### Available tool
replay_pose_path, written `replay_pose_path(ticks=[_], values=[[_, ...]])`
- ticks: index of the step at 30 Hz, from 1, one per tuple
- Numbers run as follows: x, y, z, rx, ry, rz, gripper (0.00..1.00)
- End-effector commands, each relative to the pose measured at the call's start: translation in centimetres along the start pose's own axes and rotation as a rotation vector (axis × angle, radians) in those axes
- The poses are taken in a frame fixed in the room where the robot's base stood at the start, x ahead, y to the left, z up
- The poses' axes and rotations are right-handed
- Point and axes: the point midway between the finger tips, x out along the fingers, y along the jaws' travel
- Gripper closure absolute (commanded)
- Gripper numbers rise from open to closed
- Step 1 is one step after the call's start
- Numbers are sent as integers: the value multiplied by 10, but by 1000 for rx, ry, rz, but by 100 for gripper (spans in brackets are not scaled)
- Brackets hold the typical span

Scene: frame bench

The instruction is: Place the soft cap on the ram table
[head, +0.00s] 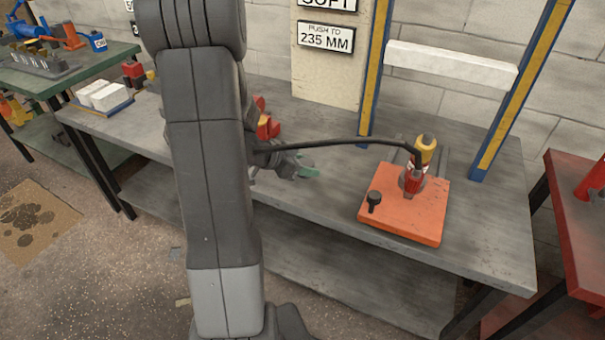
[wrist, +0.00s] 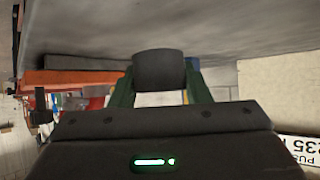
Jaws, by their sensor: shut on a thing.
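My gripper (head: 303,170) has green fingers. It is beside my arm, above the bench and left of the orange plate. In the wrist view the fingers (wrist: 160,97) are shut on a dark, rounded block, which I take to be the soft cap (wrist: 158,70). In the head view I cannot make the cap out. The orange plate (head: 392,226) lies on the bench and carries a black knob (head: 374,201) and an upright red and yellow unit (head: 425,150). It also shows in the wrist view (wrist: 75,77). I cannot tell which part is the ram table.
Blue and yellow posts (head: 508,105) with a white crossbar (head: 450,69) stand behind the plate. A black hose (head: 340,141) runs across to the upright unit. Red parts (head: 268,127) sit behind my arm. The grey bench (head: 310,215) is clear in front. White blocks (head: 105,96) lie at left.

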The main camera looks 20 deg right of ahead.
Motion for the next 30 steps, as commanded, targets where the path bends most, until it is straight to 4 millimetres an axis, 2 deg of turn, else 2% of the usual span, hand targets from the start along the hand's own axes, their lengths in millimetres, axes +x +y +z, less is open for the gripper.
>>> replay_pose_path(ticks=[6,18,19,21,30], values=[[18,0,26,-3,-1,0,87],[21,0,30,-2,-1,0,87],[21,0,30,-1,-1,0,51],[21,0,30,-1,-1,0,37],[20,0,29,0,0,-1,35]])
